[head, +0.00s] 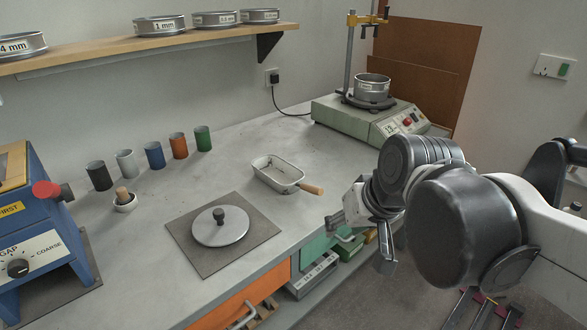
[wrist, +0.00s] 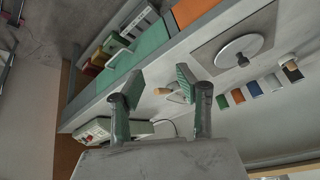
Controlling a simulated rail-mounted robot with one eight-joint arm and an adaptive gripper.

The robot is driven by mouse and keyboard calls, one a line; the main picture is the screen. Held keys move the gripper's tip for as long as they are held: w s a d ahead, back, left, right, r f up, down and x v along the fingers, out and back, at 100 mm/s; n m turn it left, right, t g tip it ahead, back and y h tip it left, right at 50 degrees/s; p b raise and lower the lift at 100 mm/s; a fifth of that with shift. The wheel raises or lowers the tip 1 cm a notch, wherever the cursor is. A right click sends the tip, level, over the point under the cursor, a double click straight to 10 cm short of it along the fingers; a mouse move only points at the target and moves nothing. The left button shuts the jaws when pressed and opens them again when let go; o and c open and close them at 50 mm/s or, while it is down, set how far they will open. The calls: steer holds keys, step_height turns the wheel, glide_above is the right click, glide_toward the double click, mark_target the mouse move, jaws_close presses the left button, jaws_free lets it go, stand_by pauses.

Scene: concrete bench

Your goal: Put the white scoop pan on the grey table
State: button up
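The white scoop pan (head: 278,172), a shallow rectangular pan with a wooden handle, rests upright on the grey table (head: 335,168), a concrete bench top. Its handle points toward the front edge at the right. My gripper (head: 362,240) is open and empty, out past the bench's front edge, to the right of the handle and apart from it. In the wrist view, my gripper's fingers (wrist: 160,84) are spread wide. The pan's handle (wrist: 162,91) shows beyond them, and the right finger hides part of the pan.
A round metal lid (head: 221,229) lies on a dark square mat. A green sieve shaker (head: 365,118) stands at the back right. Bare bench surrounds the pan.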

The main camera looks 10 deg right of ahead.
steer(key=shift+n+t+h, duration=0.3)
steer(key=shift+t+h, duration=0.3)
steer(key=shift+t, duration=0.1)
steer(key=shift+s+d+f, duration=0.1)
steer(key=shift+s+f, duration=0.1)
steer(key=shift+s, duration=0.45)
steer(key=shift+s+d+f, duration=0.1)
steer(key=shift+s+f, duration=0.1)
steer(key=shift+s, duration=0.5)
steer(key=shift+s+f, duration=0.2)
steer(key=shift+s, duration=0.45)
step_height(320, 180, up, 4)
steer(key=p, duration=0.3)
steer(key=shift+f+p, duration=0.1)
steer(key=shift+p, duration=0.3)
